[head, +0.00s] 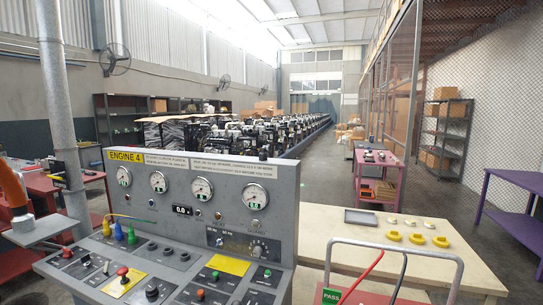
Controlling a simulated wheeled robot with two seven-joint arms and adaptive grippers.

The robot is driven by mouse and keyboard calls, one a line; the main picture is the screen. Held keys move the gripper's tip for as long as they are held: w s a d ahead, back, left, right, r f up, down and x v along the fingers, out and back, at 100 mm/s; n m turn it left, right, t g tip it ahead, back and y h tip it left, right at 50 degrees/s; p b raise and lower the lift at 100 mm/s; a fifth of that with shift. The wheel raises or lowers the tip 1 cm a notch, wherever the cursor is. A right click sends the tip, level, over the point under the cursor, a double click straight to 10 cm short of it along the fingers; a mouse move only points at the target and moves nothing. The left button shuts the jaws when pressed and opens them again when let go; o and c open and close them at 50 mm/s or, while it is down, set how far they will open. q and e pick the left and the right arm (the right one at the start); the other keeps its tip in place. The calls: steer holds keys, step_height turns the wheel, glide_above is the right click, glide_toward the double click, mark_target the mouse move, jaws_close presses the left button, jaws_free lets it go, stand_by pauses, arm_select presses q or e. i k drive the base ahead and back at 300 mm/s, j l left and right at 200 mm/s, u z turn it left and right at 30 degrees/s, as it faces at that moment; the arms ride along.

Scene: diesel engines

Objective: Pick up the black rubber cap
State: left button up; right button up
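A small dark cap-like piece (263,155) stands on the top edge of the grey engine control panel (285,200), near its right end. It is small in the head view, and I cannot tell for sure that it is the black rubber cap. Round black knobs (152,291) also sit on the sloping front of the panel. Neither of my grippers is in view.
A pale bench (470,265) at the right holds a grey tray (361,217), several yellow pieces (416,238) and small pale pieces (410,223). A grey tubular handle (400,248) rises before it. A purple table (515,225) stands far right. Open floor lies behind.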

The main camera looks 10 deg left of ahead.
mark_target(262, 155)
steer(key=j+z, duration=0.25)
steer(key=j, duration=0.2)
steer(key=k+j+z, duration=0.1)
steer(key=j+z, duration=0.15)
steer(key=j, duration=0.15)
steer(key=k+j+z, duration=0.1)
steer(key=j+z, duration=0.15)
steer(key=j, duration=0.2)
steer(key=k+j+z, duration=0.25)
steer(key=j, duration=0.15)
steer(key=j+z, duration=0.25)
steer(key=j, duration=0.15)
